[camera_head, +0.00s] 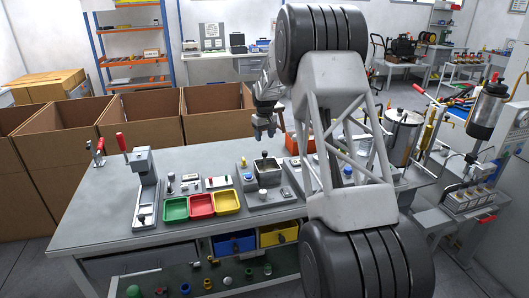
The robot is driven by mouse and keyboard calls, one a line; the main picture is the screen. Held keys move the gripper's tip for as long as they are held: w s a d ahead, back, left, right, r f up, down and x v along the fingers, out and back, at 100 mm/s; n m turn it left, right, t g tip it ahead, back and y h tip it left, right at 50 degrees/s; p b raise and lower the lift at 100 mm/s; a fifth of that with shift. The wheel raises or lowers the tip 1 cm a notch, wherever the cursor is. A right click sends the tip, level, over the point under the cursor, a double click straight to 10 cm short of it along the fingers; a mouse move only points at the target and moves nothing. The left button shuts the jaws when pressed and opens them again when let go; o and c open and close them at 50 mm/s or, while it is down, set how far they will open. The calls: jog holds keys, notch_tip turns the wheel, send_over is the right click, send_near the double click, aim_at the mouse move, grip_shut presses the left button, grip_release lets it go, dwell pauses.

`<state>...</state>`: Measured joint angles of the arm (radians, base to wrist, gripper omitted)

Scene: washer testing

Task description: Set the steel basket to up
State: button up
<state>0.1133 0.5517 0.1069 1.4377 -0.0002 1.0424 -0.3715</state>
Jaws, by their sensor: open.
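What looks like the steel basket (269,178) is a small square metal container on a grey unit near the middle of the workbench. A dark knob (264,155) stands up at its back. Whether the basket is raised or lowered is too small to tell. My gripper (264,136) points down just above the knob and slightly apart from it. It is open and empty. My own arm links cover the bench to the right of the unit.
Green, red and yellow trays (201,205) lie left of the unit. A press-like stand (145,188) rises farther left. A small blue-topped device (248,172) sits close beside the basket. A steel tank (403,135) stands at right. The bench's left end (95,205) is mostly clear.

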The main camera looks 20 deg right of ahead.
aim_at(264, 151)
jog(key=shift+w+d+f, duration=0.15)
jog(key=shift+w+f, duration=0.3)
jog(key=shift+f, duration=3.9)
grip_shut()
